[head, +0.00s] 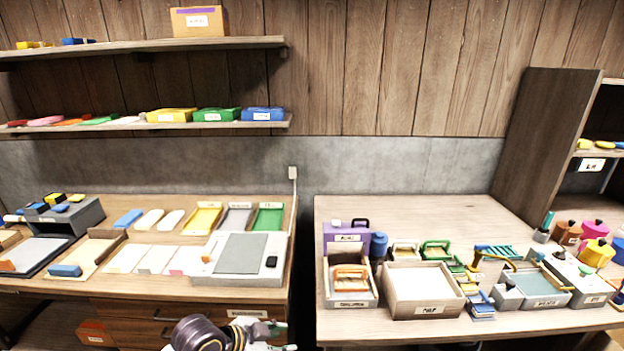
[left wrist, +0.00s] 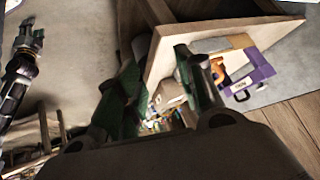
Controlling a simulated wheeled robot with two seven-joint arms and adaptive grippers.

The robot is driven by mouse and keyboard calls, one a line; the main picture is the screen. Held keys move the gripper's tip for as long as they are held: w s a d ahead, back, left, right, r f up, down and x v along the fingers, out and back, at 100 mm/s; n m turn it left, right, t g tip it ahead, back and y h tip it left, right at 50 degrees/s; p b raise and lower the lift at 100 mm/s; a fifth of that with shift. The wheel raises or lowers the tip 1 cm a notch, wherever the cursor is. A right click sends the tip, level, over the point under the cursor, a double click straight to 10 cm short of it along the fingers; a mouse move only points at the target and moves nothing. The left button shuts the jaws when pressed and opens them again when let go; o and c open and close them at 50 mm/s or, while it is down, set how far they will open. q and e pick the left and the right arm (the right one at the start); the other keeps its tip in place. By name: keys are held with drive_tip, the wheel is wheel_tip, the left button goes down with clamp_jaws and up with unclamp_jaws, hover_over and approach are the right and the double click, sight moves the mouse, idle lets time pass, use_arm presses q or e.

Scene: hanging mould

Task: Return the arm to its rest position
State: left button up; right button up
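My left gripper (left wrist: 160,85) shows in the left wrist view with its two green-padded fingers apart and nothing held between them. Part of my arm, with a dark round joint (head: 198,335), shows at the bottom edge of the head view, in front of the left bench; fingertips there are not clear. A dark jointed arm (left wrist: 20,75), seemingly my other one, shows at the left of the left wrist view. Its end is too small to tell whether it is open or shut.
The left bench (head: 190,203) holds trays and sheets. The right bench (head: 450,206) holds a white bin (head: 425,268), a purple case (head: 345,233) and several tools. A gap separates the benches. Wall shelves (head: 140,126) hang at the left; a wooden cabinet (head: 545,145) stands right.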

use_arm(q)
drive_tip(key=s+a+f+n+g+y, duration=0.2)
drive_tip(key=s+a+f+n+y, duration=0.5)
drive_tip(key=s+a+n, duration=0.6)
drive_tip(key=s+a+f+m+g+b, duration=0.1)
drive_tip(key=a+f, duration=0.1)
drive_tip(key=f, duration=1.6)
drive_tip(key=s+a+f+m+b, duration=0.1)
drive_tip(key=s+a+f+b, duration=0.1)
drive_tip(key=f, duration=1.7)
drive_tip(key=s+a+f+b, duration=0.1)
drive_tip(key=s+a+f, duration=0.2)
drive_tip(key=s+f, duration=0.7)
drive_tip(key=s+a+f+g+b, duration=0.1)
drive_tip(key=s+a+f, duration=0.3)
drive_tip(key=s+f, duration=0.6)
wheel_tip(320, 180, down, 2)
drive_tip(key=shift+s+a, duration=0.25)
drive_tip(key=shift+a, duration=0.05)
use_arm(e)
drive_tip(key=s+d+f, duration=0.3)
drive_tip(key=s+f, duration=0.4)
drive_tip(key=f, duration=0.1)
drive_tip(key=shift+f+g, duration=0.15)
drive_tip(key=shift+g, duration=0.25)
drive_tip(key=shift+s+d, duration=0.1)
drive_tip(key=shift+s, duration=0.05)
